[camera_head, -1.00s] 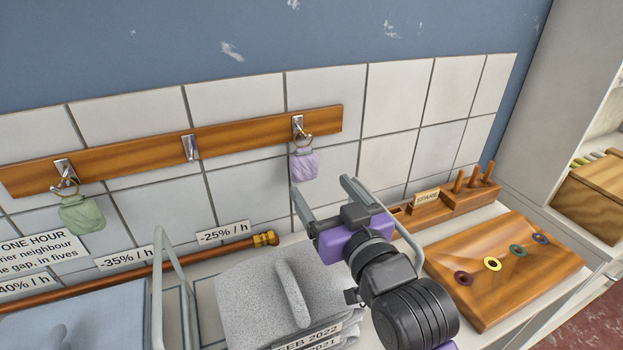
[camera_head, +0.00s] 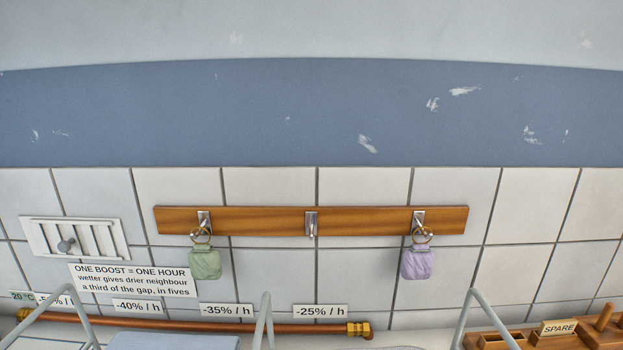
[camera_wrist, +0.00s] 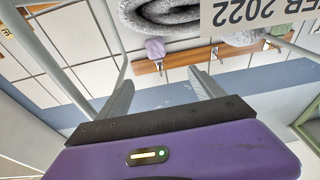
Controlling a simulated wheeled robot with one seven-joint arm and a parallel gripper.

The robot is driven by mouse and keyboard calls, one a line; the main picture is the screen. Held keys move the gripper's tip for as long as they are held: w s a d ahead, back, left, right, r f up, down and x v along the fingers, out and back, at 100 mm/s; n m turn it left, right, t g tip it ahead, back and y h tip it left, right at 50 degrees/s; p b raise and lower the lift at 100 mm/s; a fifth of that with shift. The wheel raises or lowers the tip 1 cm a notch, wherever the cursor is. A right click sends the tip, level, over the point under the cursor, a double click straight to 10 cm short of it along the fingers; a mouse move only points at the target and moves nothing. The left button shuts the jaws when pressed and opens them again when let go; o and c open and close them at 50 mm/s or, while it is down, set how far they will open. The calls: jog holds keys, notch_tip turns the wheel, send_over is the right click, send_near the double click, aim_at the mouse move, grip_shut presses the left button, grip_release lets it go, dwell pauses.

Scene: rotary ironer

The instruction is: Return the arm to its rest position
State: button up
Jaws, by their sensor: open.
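My gripper (camera_wrist: 160,76) shows in the wrist view, with its two grey fingers spread apart and nothing between them. Its purple body (camera_wrist: 180,155) fills the bottom of that view. My arm and gripper do not show in the head view. In the wrist view the scene is upside down. A rolled grey cloth (camera_wrist: 165,14) and a label reading "FEB 2022" (camera_wrist: 262,10) hang at the top edge, beyond the fingertips, and I see no contact.
A wooden hook rail (camera_head: 265,221) on the tiles holds a green pouch (camera_head: 205,264) and a lavender pouch (camera_head: 417,264); its middle hook is empty. A copper pipe (camera_head: 215,326) runs below. Grey rails (camera_head: 474,318) rise at the bottom. A wooden "SPARE" block (camera_head: 512,338) stands at right.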

jog(key=s+f+g, duration=0.2)
jog(key=s+f, duration=0.4)
jog(key=s, duration=0.6)
jog(key=s+f+g, duration=0.3)
jog(key=s+f, duration=0.3)
jog(key=s, duration=0.7)
jog(key=shift+s+d+f+m+g+h, duration=0.2)
jog(key=shift+f+m+g+h, duration=0.1)
jog(key=shift+f+m+h, duration=0.1)
